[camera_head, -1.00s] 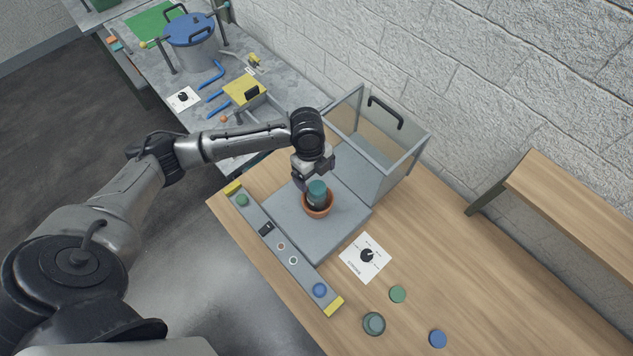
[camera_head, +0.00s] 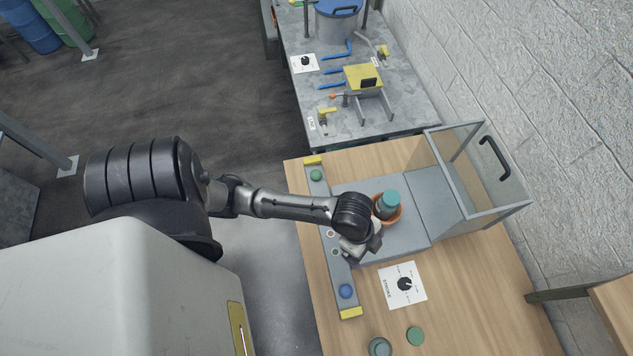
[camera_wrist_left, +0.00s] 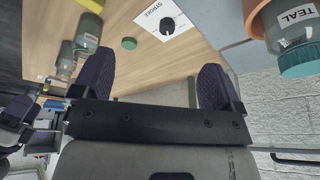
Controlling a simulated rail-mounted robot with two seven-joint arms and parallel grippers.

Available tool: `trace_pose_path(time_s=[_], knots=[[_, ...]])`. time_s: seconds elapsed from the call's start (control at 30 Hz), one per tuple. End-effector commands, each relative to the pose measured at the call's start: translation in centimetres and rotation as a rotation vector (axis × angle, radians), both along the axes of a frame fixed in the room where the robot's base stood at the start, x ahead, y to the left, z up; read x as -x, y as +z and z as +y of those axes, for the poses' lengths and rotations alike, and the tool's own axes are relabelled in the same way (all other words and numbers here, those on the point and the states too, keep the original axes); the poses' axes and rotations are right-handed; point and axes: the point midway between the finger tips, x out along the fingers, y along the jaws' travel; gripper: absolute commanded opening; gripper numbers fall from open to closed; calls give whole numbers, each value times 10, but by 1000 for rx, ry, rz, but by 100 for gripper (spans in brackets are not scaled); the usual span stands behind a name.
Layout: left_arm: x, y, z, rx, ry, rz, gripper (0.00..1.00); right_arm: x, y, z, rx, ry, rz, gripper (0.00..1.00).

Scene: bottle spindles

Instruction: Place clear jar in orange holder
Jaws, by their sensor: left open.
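The orange holder (camera_head: 398,214), a round terracotta cup, stands on the grey plate. A clear-bodied jar with a teal lid (camera_head: 387,203) stands in it. In the left wrist view this jar (camera_wrist_left: 298,40) carries a "TEAL" label, beside part of the orange holder (camera_wrist_left: 257,18). Another see-through greenish jar (camera_head: 380,347) stands on the wooden table at the bottom edge. My left gripper (camera_head: 366,252) is beside the holder, toward the bottom left, apart from the jar. Its fingers (camera_wrist_left: 157,84) are open with nothing between them.
A control bar with coloured buttons (camera_head: 345,291) runs along the table's left side. A white dial card (camera_head: 402,285) and a green disc (camera_head: 415,336) lie on the table. A glass-walled box (camera_head: 462,226) stands right of the plate.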

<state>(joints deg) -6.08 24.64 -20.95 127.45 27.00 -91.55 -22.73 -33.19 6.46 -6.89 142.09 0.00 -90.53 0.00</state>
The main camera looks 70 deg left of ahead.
Motion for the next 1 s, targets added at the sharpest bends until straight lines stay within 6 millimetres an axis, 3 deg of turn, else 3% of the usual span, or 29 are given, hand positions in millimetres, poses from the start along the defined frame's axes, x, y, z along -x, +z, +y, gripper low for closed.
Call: trace_pose_path(time_s=[0.03,0.2,0.4,0.6,1.0], knots=[[19,-2,-4,26,108,9,91,0,0,0,1,1,0,95],[64,-3,10,40,456,24,91,0,0,-2,8,5,0,95],[100,-1,31,14,725,35,91,0,0,-4,14,8,1,95],[113,1,40,-3,819,36,91,0,0,-4,12,8,1,95],[113,1,40,-4,821,37,91,0,0,-1,3,2,1,95]])
